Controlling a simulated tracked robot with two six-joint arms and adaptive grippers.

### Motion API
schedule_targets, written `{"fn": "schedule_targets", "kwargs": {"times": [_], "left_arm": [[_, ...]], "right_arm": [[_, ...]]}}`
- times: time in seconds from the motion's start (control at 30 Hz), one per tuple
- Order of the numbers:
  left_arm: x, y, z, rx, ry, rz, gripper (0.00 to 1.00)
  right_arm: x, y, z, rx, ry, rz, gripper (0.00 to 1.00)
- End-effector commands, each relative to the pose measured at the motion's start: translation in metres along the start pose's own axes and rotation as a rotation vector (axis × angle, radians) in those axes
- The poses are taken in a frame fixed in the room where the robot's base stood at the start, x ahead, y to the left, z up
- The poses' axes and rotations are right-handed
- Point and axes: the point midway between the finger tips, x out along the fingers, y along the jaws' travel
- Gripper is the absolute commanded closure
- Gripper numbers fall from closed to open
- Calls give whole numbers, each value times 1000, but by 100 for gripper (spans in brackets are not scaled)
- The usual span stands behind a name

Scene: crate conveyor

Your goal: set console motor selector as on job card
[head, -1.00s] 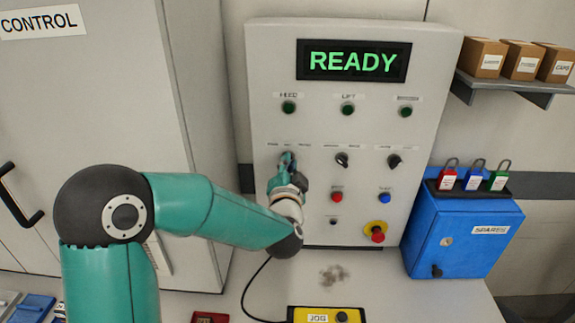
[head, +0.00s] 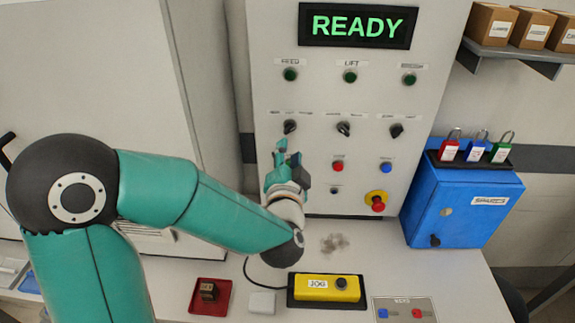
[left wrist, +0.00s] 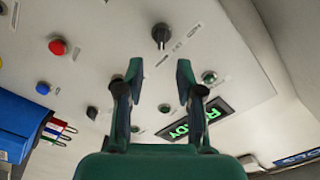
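The console panel (head: 380,60) stands upright, with three black selectors in a row. The left selector (head: 290,127) sits under the green lamp labelled FEED; its small position labels are too blurred to read. My left gripper (head: 288,155) is just below and in front of this selector, apart from it. In the left wrist view my left gripper (left wrist: 159,70) has its two fingers spread with nothing between them, and the selector (left wrist: 160,36) lies beyond the fingertips. My right gripper is in neither view. I cannot make out a readable job card.
The middle selector (head: 343,128) and right selector (head: 396,130) are beside it. Below are a red button (head: 338,166), a blue button (head: 386,168) and an emergency stop (head: 377,201). A yellow JOG box (head: 327,287) and red tray (head: 211,296) lie on the bench. A blue SPARES box (head: 465,208) stands right.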

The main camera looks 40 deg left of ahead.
Motion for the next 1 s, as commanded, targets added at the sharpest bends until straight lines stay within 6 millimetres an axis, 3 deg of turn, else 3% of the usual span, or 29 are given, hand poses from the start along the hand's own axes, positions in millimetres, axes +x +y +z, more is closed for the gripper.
{"fn": "schedule_targets", "kwargs": {"times": [0.1,0.3,1.0], "left_arm": [[-21,0,0,0,3,2,64],[-38,1,0,0,2,1,64],[-40,1,0,0,0,1,64]], "right_arm": [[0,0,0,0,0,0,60],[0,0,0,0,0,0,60],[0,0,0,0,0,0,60]]}}
